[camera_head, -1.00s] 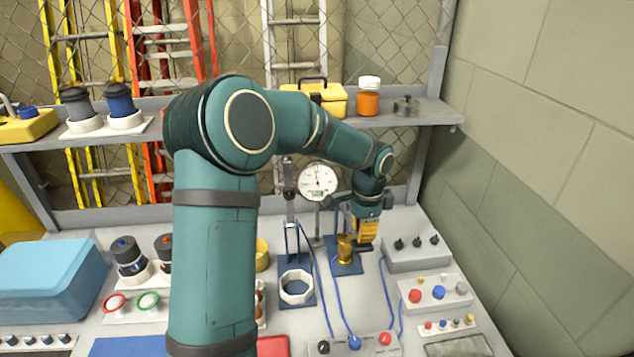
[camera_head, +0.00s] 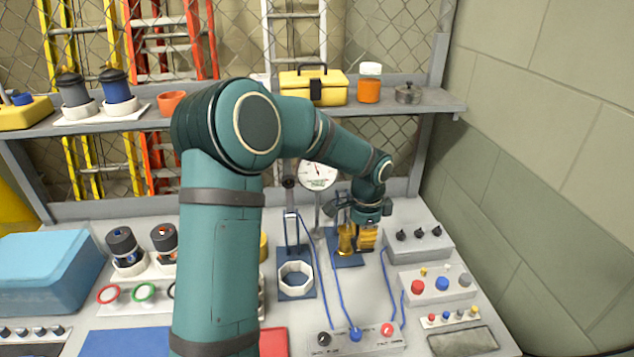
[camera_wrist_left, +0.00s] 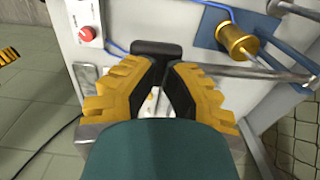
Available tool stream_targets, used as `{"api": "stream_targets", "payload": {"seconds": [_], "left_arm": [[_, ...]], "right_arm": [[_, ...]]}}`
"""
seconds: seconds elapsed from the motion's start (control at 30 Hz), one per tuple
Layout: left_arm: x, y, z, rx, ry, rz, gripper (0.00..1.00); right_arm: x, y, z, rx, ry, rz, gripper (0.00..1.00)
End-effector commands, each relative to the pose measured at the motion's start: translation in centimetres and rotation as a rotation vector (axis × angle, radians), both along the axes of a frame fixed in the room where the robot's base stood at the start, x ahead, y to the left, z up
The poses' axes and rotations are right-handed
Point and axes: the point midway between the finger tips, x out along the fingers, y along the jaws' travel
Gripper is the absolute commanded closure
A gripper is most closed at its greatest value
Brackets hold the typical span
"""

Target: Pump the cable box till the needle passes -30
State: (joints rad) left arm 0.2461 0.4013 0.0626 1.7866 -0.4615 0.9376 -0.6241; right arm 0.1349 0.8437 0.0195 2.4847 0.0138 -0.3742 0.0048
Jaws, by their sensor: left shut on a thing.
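My left gripper (camera_head: 367,240) has its yellow fingers pointing down at the back of the bench, just right of a brass cylinder (camera_head: 346,240) on a blue plate. In the left wrist view, the left gripper (camera_wrist_left: 157,85) is closed around the stem of a black T-shaped handle (camera_wrist_left: 155,47). The brass cylinder (camera_wrist_left: 237,42) is apart from the fingers there. I cannot tell which part is the cable box. My right gripper is out of view.
A white box with coloured knobs (camera_head: 355,343) and blue hoses sits at the front. A switch box (camera_head: 415,243) stands right of the gripper. A metal post (camera_head: 291,205) is left of the gauge. The shelf (camera_head: 435,108) runs above, with a yellow toolbox (camera_head: 313,88).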

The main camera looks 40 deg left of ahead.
Motion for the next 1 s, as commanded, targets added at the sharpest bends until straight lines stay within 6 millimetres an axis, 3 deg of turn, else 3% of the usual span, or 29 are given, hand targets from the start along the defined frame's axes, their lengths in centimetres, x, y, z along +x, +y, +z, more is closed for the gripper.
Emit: {"api": "stream_targets", "payload": {"seconds": [0.03, 0.73, 1.0], "left_arm": [[-0.1, 0.1, -1.0, 0.001, 0.003, 0.001, 1.00], [-0.2, 0.1, -8.0, -0.001, 0.010, 0.001, 1.00], [-0.2, 0.1, -6.3, -0.001, 0.008, 0.001, 1.00]], "right_arm": [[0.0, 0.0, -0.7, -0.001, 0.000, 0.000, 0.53], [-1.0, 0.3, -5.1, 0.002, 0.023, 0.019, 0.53], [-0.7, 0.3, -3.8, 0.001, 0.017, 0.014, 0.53]]}}
